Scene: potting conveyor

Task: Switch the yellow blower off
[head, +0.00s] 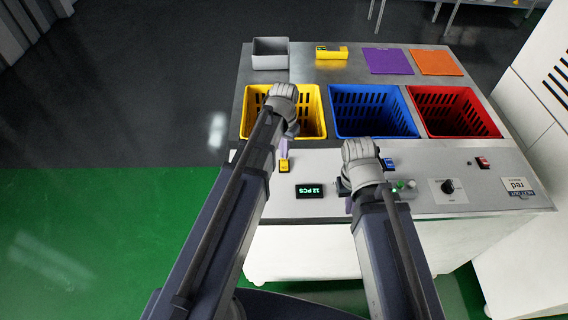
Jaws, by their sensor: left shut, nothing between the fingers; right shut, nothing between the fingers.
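A yellow switch (284,168) sits on the pale front panel (425,165), in front of the yellow crate (249,97). My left gripper (285,151) is shut and empty, pointing down just behind the switch; I cannot tell whether it touches. Which way the switch is set is too small to tell. My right gripper (349,204) is shut and empty over the panel, right of the display; its wrist mostly hides it. No part clearly recognisable as a blower shows.
A blue crate (372,131) and a red crate (461,132) stand right of the yellow one. The panel also holds a lit display (309,191), a blue switch (388,164), a red switch (482,162), green-lit buttons (399,185) and a black knob (447,186).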

